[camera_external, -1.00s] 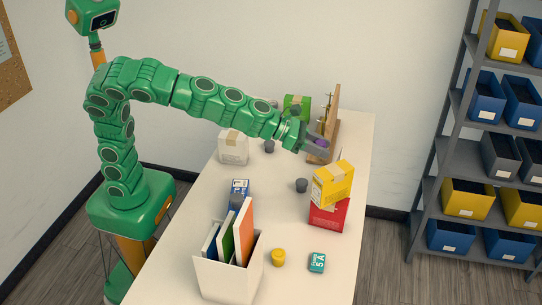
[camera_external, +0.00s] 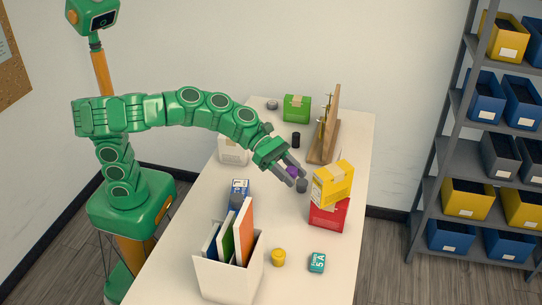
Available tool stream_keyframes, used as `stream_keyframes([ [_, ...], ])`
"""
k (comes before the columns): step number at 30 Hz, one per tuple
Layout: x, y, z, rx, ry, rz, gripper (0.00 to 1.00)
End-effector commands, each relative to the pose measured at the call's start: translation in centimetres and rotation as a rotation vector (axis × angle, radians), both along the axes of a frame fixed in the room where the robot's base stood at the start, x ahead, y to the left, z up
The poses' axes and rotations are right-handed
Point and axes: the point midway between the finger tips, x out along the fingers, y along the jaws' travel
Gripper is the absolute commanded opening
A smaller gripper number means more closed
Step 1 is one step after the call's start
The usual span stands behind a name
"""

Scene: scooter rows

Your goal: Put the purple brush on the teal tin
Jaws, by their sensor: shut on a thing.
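My gripper (camera_external: 293,173) is shut on the purple brush (camera_external: 292,171), of which only a small purple part shows between the fingers. The gripper is above the middle of the table, left of the yellow box and close to a dark grey cup (camera_external: 302,186). Whether they touch cannot be told. The teal tin (camera_external: 317,262) lies on the table near its front right, with a white label on top. Nothing rests on it, and the gripper is well behind it.
A yellow box (camera_external: 333,184) sits on a red box (camera_external: 328,215) right of my gripper. A yellow tin (camera_external: 278,257) stands left of the teal tin, beside a white bin (camera_external: 228,280) of folders. A wooden rack (camera_external: 324,140) and green box (camera_external: 297,108) stand at the back.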

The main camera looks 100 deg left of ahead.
Motion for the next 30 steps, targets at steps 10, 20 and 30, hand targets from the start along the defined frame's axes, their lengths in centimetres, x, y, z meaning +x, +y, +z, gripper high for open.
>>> stream_keyframes([
  [10, -2.7, -2.2, -0.8, 0.002, 0.000, -0.150, 0.10],
  [20, -3.1, -2.6, -4.3, -0.002, 0.004, -0.172, 0.10],
  [30, -3.1, -2.6, -10.0, -0.003, 0.004, -0.172, 0.10],
])
